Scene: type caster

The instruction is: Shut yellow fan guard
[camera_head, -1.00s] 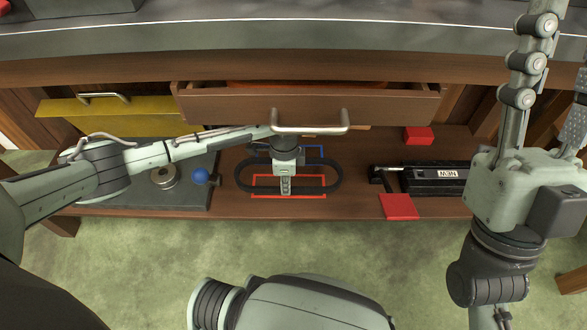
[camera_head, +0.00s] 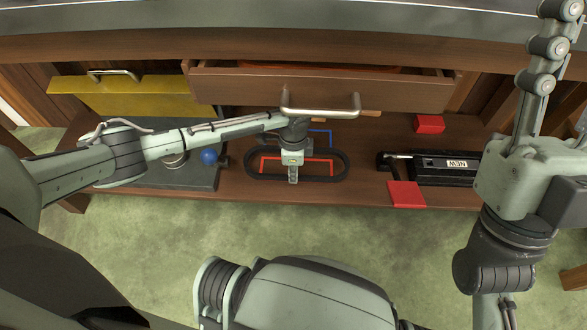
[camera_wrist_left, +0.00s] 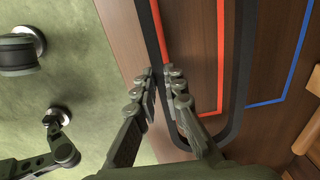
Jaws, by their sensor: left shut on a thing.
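A yellow panel with a metal bar handle (camera_head: 150,96) is at the left of the cabinet in the head view; I cannot tell whether it is a fan guard or how far it stands open. My left arm passes in front of it and reaches to the middle of the low shelf. There my left gripper (camera_head: 293,178) points down at the near side of a black loop (camera_head: 345,165). In the left wrist view the gripper (camera_wrist_left: 161,88) is shut on the loop's band (camera_wrist_left: 152,30). My right gripper (camera_head: 520,175) is at the right, fingers upward, tips cut off.
A brown drawer (camera_head: 250,90) with a metal handle stands out above the loop. Red (camera_head: 268,164) and blue (camera_head: 322,131) outlines mark the shelf. A blue ball (camera_head: 208,156) is left; red squares (camera_head: 406,194) and a black "NEW" box (camera_head: 445,175) are right.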

